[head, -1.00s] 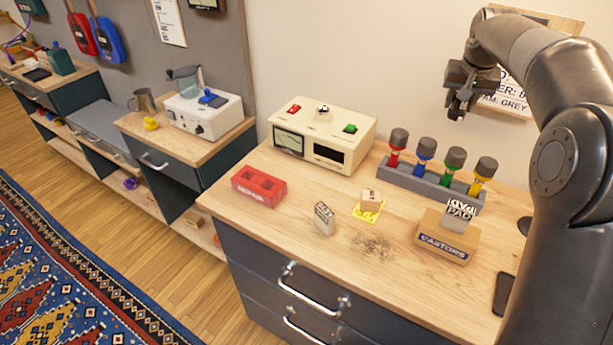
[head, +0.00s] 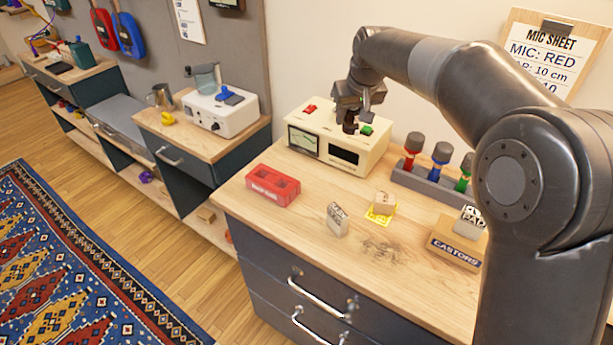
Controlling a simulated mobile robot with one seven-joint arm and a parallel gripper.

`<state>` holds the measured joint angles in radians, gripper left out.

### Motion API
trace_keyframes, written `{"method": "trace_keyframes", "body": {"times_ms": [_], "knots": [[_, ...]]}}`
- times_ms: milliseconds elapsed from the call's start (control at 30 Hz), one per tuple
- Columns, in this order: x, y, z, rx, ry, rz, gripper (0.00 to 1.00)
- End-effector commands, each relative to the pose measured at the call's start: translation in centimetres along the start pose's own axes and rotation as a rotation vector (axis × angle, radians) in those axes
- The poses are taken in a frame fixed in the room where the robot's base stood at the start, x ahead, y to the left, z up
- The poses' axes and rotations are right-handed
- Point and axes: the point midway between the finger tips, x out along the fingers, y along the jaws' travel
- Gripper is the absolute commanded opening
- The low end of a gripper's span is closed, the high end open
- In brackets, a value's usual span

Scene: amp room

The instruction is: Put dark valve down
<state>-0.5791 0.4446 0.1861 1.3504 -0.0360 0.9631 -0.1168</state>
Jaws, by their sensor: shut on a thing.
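My gripper (head: 352,108) is in the head view, above the top of a cream tester box (head: 335,142). It is shut on the dark valve (head: 349,126), a small dark piece that shows below the fingers. The fingers hide part of the valve. The valve is over the middle of the box top, between a red block (head: 309,109) and a green block (head: 366,131). I cannot tell whether the valve touches the box.
A red two-hole block (head: 273,185) lies left on the bench. A grey rack (head: 425,184) holds coloured microphones at the right. A label block (head: 337,219), a yellow-marked piece (head: 380,209) and a castors box (head: 456,246) stand in front. Bare wood lies between.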

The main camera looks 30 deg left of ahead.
Motion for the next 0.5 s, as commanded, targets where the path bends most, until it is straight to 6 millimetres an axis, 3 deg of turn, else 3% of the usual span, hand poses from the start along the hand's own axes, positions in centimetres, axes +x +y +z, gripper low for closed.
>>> {"method": "trace_keyframes", "body": {"times_ms": [100,333,500], "knots": [[2.6,0.0,1.2,0.000,-0.004,-0.001,0.12],[6.2,-0.1,2.5,0.001,-0.002,0.000,0.12],[8.5,-2.2,2.0,-0.002,-0.002,-0.003,0.12]]}}
